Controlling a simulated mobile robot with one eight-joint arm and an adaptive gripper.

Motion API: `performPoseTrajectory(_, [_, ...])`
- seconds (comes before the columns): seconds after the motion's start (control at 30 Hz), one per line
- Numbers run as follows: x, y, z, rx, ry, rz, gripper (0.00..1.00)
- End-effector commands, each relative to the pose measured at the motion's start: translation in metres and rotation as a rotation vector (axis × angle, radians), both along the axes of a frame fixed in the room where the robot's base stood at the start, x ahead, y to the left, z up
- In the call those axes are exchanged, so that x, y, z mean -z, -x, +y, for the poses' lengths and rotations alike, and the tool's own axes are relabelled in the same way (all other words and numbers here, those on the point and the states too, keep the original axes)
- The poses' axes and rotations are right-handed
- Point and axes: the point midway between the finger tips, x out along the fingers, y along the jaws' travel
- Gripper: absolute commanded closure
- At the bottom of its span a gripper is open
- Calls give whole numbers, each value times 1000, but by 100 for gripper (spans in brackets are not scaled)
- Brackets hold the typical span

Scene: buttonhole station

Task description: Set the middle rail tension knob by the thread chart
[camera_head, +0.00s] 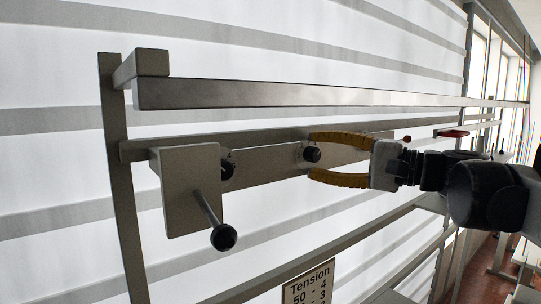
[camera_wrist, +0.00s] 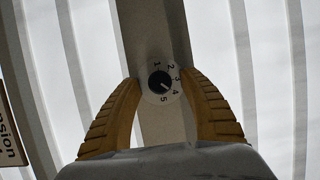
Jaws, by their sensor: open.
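A small black tension knob (camera_head: 311,154) sits on the middle rail (camera_head: 265,164) in the head view. In the wrist view the knob (camera_wrist: 159,81) has a round dial (camera_wrist: 151,95) numbered 1 to 5, and its white mark points to the lower right, toward the 4. My gripper (camera_head: 313,155) is open, with one yellow finger on each side of the knob. In the wrist view the fingertips (camera_wrist: 160,79) stand apart from the knob with a gap on both sides. The thread chart (camera_head: 308,285) reads "Tension" and "50 - 4"; its lower lines are cut off.
A grey plate (camera_head: 187,190) with a black-ended lever (camera_head: 222,236) sticks out left of the knob. Another black knob (camera_head: 228,168) is partly hidden behind it. A thick upper rail (camera_head: 300,95) runs above my gripper. Below lies a lower rail (camera_head: 372,221).

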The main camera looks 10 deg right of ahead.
Motion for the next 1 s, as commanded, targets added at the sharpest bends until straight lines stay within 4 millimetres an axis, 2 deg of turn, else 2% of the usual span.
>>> performPoseTrajectory(0.17, [0, 7, -12, 4, 0, 0, 50])
performPoseTrajectory(0.6, [2, 63, -82, 5, 0, 0, 50])
performPoseTrajectory(0.8, [2, 74, -93, 0, 0, 0, 50])
performPoseTrajectory(1.0, [2, 75, -94, 0, 0, 0, 50])
